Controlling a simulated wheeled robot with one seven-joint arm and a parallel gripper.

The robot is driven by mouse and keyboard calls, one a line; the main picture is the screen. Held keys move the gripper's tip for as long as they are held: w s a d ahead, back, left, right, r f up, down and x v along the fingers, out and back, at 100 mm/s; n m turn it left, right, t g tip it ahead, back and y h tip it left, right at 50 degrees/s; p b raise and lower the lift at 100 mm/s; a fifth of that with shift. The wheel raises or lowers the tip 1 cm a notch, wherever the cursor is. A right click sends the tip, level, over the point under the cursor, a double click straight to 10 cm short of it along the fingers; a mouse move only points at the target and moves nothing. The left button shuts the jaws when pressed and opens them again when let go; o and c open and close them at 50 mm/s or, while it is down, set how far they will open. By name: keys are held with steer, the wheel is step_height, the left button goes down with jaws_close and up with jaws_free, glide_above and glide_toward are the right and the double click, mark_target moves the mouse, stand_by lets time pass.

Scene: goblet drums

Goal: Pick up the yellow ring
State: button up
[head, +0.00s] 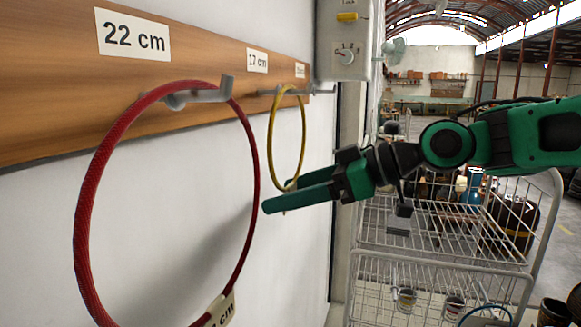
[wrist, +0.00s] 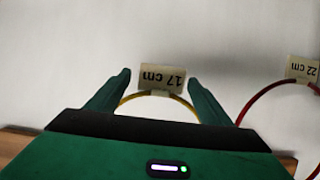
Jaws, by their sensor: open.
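The yellow ring (head: 270,150) hangs from a metal hook on the wooden board, under the 17 cm label, in the head view. My gripper (head: 277,198) is open at the ring's lower edge, reaching in from the right. In the wrist view, the lower arc of the yellow ring (wrist: 127,99) and its 17 cm tag (wrist: 162,77) show between the two spread fingers of my gripper (wrist: 158,76). I cannot tell whether a finger touches the ring. The ring's tag is hidden behind my gripper in the head view.
A larger red ring (head: 83,205) hangs nearer on the left, under the 22 cm label (head: 133,35); its tag (wrist: 303,69) shows at right in the wrist view. A white wall is behind the rings. A wire rack (head: 440,235) stands below my arm.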

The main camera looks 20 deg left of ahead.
steer(key=shift+a+f, duration=0.15)
steer(key=shift+a, duration=0.15)
steer(key=shift+c, duration=0.5)
steer(key=c, duration=1.1)
